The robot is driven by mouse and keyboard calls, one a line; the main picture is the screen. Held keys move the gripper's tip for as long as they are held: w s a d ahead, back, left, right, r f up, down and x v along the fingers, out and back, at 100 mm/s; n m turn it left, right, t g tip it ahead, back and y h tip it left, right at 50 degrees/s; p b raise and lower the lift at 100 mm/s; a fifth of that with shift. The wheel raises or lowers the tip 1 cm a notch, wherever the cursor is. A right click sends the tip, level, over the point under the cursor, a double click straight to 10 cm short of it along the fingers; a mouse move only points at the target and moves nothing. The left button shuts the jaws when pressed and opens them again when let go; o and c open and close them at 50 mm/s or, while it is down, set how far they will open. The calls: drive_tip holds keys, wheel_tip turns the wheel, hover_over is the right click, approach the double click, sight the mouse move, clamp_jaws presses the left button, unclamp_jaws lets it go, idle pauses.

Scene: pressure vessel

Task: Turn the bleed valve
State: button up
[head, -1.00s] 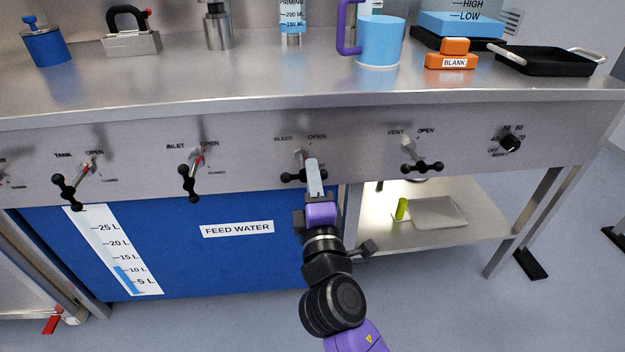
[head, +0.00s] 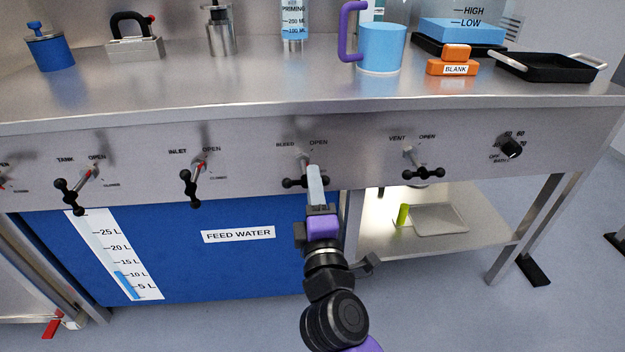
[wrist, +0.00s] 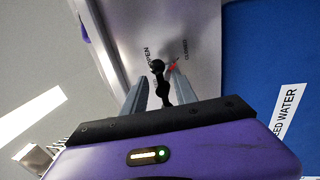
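The bleed valve (head: 291,183) is a black bar handle with ball ends on the front panel, under the labels BLEED and OPEN. It lies roughly level in the head view, and my gripper (head: 314,170) covers part of it. In the wrist view the black handle (wrist: 158,68) lies between the two grey fingers of my gripper (wrist: 157,88). The fingers stand apart, with a gap visible beside the handle. A red mark and the word CLOSED show near the handle in the wrist view. Whether a finger touches the handle is unclear.
Similar valves sit on the panel: inlet (head: 194,180) to the left, vent (head: 423,173) to the right. A black dial (head: 511,148) is farther right. The steel counter (head: 240,90) juts above. The blue feed water tank (head: 180,260) is below. A shelf (head: 470,250) is at lower right.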

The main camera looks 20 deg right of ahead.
drive_tip(key=v, duration=0.6)
drive_tip(key=shift+s, duration=0.2)
drive_tip(key=shift+a, duration=0.1)
drive_tip(key=s+a+f+m+y, duration=0.3)
drive_tip(key=s+y, duration=0.1)
drive_tip(key=s, duration=0.1)
drive_tip(key=s+a+f+m+y, duration=0.2)
drive_tip(key=s+f+y, duration=0.15)
drive_tip(key=s, duration=0.25)
drive_tip(key=s+d+f+m+g, duration=0.1)
drive_tip(key=s+d+m, duration=0.15)
drive_tip(key=s, duration=0.55)
drive_tip(key=s+d+f+m+g+h, duration=0.15)
drive_tip(key=s+m, duration=0.25)
drive_tip(key=s, duration=0.5)
drive_tip(key=s+d+f+m+g, duration=0.2)
drive_tip(key=s+m, duration=0.1)
drive_tip(key=s, duration=0.5)
wheel_tip(320, 180, up, 30)
drive_tip(key=p, duration=3)
drive_tip(key=shift+w+p, duration=0.2)
drive_tip(key=shift+p, duration=0.1)
